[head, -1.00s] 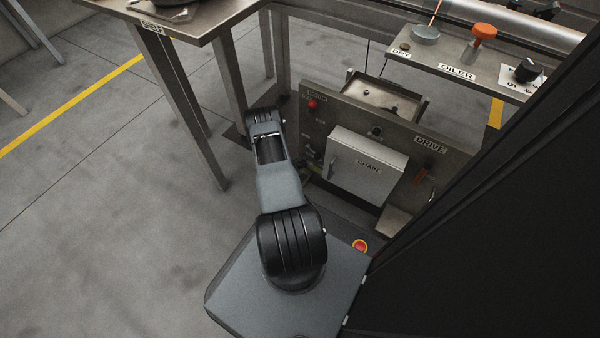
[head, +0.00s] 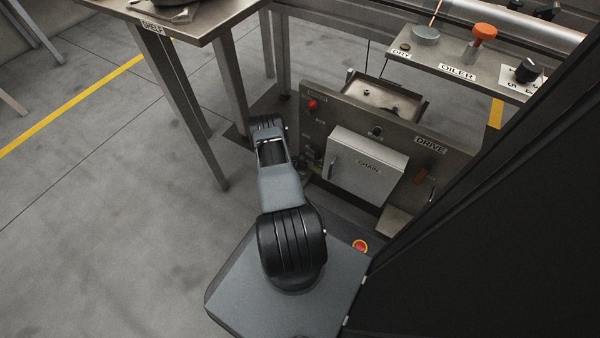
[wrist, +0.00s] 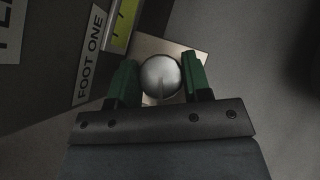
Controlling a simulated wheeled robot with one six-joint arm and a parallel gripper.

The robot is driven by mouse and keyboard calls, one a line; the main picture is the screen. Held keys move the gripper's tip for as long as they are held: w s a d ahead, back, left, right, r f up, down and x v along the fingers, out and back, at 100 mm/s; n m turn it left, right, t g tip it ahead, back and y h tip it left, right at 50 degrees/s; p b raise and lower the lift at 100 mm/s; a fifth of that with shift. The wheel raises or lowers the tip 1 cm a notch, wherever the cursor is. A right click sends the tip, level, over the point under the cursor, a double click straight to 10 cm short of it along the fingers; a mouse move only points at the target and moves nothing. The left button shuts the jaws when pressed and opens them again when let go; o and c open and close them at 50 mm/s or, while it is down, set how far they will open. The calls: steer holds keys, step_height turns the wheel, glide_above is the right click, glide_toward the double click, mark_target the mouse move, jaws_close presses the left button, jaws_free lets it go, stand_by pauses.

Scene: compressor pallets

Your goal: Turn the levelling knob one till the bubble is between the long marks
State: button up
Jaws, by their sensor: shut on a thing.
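The round silver levelling knob (wrist: 160,82) sits between the two green fingers of my gripper (wrist: 160,65) in the wrist view. A finger presses on each side of it, and a thin line marks its face. The label FOOT ONE (wrist: 90,58) is to its left. A yellow-green level vial (wrist: 121,22) shows above and left of the knob, cut off by the top edge. Dark marks show on it, but I cannot make out the bubble. In the head view my arm hides the gripper and the knob.
The drive panel (head: 310,128) with the chain cover (head: 368,168) stands right of my arm. The shelf table (head: 215,22) is at upper left, its legs close to my arm. The oiler shelf (head: 440,66) is at upper right. Open floor lies on the left.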

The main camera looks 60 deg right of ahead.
steer(key=o, duration=0.9)
steer(key=shift+n, duration=0.3)
